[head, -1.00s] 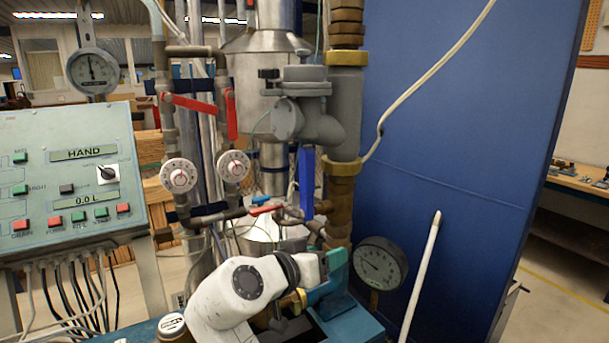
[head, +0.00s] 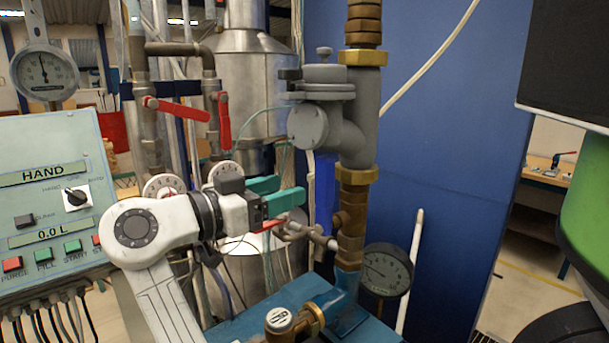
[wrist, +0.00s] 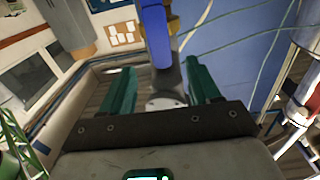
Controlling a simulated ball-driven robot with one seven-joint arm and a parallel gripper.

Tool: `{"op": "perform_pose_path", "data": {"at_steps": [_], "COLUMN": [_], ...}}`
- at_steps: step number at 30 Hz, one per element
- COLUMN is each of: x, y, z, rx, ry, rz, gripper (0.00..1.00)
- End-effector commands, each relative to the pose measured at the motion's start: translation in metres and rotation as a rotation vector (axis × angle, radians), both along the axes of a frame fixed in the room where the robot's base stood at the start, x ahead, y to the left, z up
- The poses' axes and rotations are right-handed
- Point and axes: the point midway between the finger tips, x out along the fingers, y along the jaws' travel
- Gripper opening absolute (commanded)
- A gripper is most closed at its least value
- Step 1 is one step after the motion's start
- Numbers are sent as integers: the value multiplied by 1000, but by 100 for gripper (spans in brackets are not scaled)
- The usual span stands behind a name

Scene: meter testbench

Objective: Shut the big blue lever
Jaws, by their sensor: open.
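My gripper (head: 284,194) has green fingers, open and empty, pointing right toward the lever. The wrist view also shows the open fingers (wrist: 160,90) with a gap between them. I cannot tell exactly how far the fingertips are from the lever; no contact shows.
Red-handled valves (head: 224,122) and white dials stand behind and left of my gripper. A pressure gauge (head: 386,270) sits low right beside the brass pipe (head: 352,215). The control panel (head: 45,190) is at left. A blue partition (head: 450,150) stands behind.

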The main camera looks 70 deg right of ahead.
Motion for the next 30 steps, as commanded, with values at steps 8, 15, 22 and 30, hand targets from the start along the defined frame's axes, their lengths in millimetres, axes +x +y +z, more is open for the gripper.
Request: {"op": "perform_pose_path", "data": {"at_steps": [8, 15, 22, 30], "x": [-21, -43, -54, -56], "y": [-33, -68, -87, -90], "z": [3, 3, 1, 0], "rx": [2, 1, 1, 0], "ry": [3, 2, 1, 0], "rz": [-5, -3, -1, 1], "gripper": [62, 62, 62, 62]}}
